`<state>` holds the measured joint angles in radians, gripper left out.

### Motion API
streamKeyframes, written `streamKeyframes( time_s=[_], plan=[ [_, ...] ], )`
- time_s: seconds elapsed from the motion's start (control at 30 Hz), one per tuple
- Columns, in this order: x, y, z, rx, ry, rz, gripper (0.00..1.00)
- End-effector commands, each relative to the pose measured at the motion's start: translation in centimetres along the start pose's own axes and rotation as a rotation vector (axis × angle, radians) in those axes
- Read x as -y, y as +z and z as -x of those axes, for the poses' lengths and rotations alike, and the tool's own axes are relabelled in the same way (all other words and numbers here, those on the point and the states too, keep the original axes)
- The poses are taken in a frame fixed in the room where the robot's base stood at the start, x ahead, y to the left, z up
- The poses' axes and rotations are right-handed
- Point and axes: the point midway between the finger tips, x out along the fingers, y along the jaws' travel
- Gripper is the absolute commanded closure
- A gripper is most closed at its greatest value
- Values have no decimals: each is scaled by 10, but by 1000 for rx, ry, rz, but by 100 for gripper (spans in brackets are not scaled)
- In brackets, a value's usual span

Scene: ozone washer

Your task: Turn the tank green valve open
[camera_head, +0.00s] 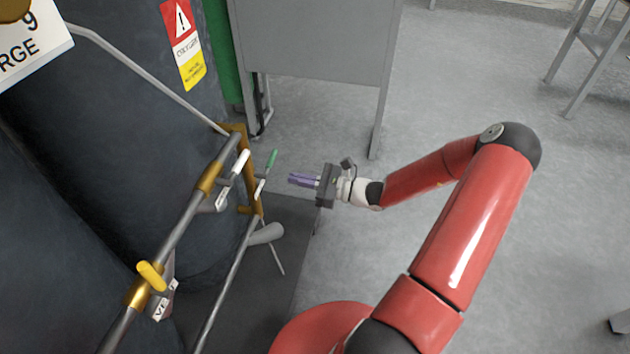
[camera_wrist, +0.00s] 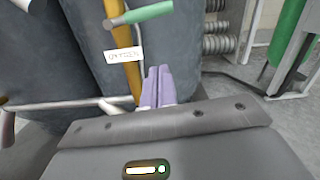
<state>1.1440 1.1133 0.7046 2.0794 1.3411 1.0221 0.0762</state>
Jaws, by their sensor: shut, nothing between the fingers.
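The green valve handle (camera_head: 271,159) sits on the pipework in front of the dark tank (camera_head: 100,110). In the wrist view the green handle (camera_wrist: 143,14) shows at the top, lying nearly level, with a white label (camera_wrist: 123,56) below it. My gripper (camera_head: 291,180) is to the right of the green handle in the head view, apart from it. Its purple fingers are together and empty; they also show in the wrist view (camera_wrist: 158,80), below the handle and label.
A white handle (camera_head: 238,165) and a yellow handle (camera_head: 151,275) are on the grey pipe to the left. A brass pipe (camera_wrist: 124,55) stands beside the green handle. A grey cabinet (camera_head: 315,40) stands behind. The floor at right is mostly open.

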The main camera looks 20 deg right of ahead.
Motion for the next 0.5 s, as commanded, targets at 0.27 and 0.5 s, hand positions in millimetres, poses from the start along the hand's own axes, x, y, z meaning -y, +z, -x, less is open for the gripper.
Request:
streamKeyframes(
  time_s=[0.27, 0.5],
  plan=[
    [0, 23, -35, 0, 1, 3, 100],
    [0, 38, -39, -1, 0, 1, 100]
  ],
)
